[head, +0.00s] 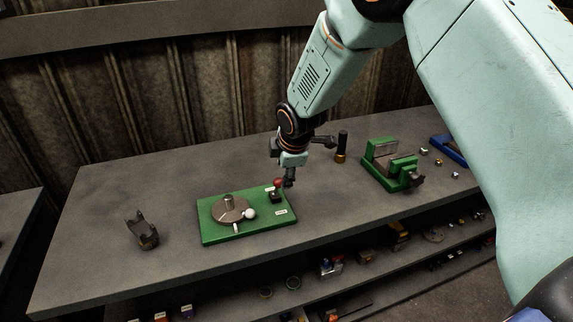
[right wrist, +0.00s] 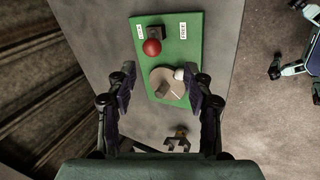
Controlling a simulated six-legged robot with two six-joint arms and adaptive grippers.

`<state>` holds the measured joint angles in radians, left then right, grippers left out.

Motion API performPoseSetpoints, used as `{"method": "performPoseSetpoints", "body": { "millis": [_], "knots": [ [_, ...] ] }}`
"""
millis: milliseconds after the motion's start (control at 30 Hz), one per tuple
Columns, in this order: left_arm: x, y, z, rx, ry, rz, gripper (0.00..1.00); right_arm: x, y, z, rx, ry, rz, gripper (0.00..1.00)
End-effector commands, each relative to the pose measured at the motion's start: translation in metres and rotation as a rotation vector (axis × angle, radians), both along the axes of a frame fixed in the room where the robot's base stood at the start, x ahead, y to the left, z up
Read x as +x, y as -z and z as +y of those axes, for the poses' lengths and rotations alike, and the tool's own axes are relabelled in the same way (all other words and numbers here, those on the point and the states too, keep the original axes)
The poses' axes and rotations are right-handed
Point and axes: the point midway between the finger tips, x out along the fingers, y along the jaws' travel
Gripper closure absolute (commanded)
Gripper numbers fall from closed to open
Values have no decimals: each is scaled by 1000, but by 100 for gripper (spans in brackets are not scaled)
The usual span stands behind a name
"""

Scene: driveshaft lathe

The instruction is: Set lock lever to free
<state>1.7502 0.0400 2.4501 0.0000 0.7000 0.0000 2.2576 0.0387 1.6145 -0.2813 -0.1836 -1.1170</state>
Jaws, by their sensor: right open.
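A green board (head: 215,232) lies on the bench and also shows in the right wrist view (right wrist: 190,55). The lock lever, a red ball knob (head: 277,182) on a small dark base (head: 275,197), stands at the board's right end. In the right wrist view the red knob (right wrist: 152,47) sits slightly nearer the left white label (right wrist: 140,31) than the right one (right wrist: 183,30); the lettering is too small to read surely. My right gripper (head: 289,180) points down close to the knob. Its fingers (right wrist: 162,82) are apart with nothing between them. My left gripper is not in view.
A round metal disc (head: 228,210) with a post and white ball handle (head: 249,214) is on the same board. A dark forked part (head: 142,229) stands to the left. A black-handled tool (head: 342,147) and a green vise (head: 388,165) stand to the right.

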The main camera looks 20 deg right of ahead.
Motion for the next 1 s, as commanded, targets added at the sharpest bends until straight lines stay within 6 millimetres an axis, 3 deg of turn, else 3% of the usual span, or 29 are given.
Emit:
{"method": "performPoseSetpoints", "body": {
  "millis": [233,833,1000],
  "knots": [
    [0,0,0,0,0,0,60,-12,-24,1,1,1,1,48],
    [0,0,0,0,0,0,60,-14,-27,1,5,10,1,48],
    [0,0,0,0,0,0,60,-3,-30,7,124,171,-84,48]
  ]
}}
